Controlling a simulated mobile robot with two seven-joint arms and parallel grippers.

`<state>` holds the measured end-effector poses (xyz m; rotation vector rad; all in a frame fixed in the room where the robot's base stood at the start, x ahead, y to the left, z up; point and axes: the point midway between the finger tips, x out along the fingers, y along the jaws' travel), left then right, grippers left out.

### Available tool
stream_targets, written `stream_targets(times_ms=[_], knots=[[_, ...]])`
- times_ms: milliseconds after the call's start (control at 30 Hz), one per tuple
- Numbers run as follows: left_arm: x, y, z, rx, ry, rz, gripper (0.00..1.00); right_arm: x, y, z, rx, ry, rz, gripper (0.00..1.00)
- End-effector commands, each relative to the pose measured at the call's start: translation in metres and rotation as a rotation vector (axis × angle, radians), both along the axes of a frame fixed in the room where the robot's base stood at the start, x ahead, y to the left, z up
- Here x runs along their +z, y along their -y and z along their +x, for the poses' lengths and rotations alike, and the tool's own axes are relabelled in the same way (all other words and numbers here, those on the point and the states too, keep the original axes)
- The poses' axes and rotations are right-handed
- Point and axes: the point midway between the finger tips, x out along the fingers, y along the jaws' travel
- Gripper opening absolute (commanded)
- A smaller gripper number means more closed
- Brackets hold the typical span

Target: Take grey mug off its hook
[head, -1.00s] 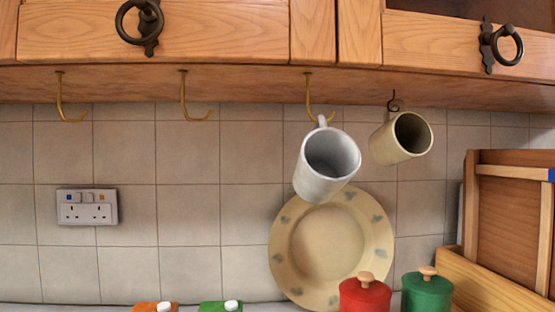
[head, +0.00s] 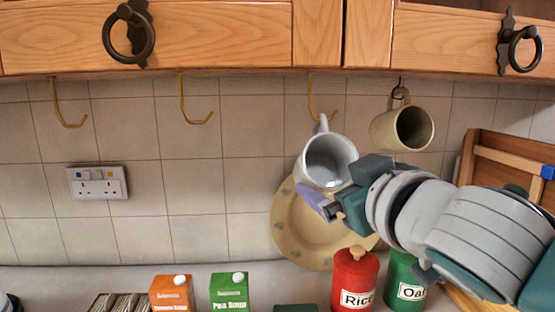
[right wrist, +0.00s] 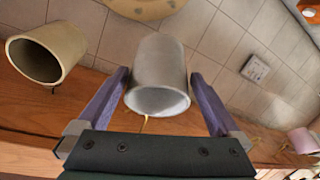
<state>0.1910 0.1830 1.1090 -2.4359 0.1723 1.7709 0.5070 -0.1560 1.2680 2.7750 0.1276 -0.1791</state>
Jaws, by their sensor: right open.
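The grey mug (head: 328,160) hangs tilted by its handle from the third brass hook (head: 318,104) under the cupboard, mouth toward the head camera. My right gripper (head: 318,203) has come in from the right and is just below and in front of the mug; its arm covers part of the wall behind. In the right wrist view the grey mug (right wrist: 158,75) lies between the two open purple fingers, one on each side, with a small gap at each side. The handle is mostly hidden there. My left gripper is not in view.
A beige mug (head: 402,126) hangs on the hook to the right. A plate (head: 290,232) leans on the wall below. Red (head: 355,278) and green canisters (head: 400,276), and orange (head: 171,294) and green cartons (head: 229,291), stand on the counter. Two hooks at left are empty.

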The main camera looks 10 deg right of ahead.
Motion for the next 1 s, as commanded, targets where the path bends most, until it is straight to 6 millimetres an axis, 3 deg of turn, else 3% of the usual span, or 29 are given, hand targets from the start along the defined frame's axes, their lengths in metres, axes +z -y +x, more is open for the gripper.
stream_targets(times_ms=[267, 400, 733, 1000], knots=[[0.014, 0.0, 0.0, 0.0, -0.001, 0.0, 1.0, 0.01, -0.005, 0.033, -0.001, 0.0, 0.0, 1.0], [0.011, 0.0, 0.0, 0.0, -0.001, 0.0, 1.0, 0.004, -0.006, 0.046, -0.001, 0.0, 0.0, 1.0], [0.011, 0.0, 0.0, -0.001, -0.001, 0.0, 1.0, 0.003, -0.006, 0.051, 0.0, 0.0, 0.0, 1.0], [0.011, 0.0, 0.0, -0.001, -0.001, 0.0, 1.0, 0.003, -0.006, 0.051, 0.0, 0.0, 0.0, 0.72]])
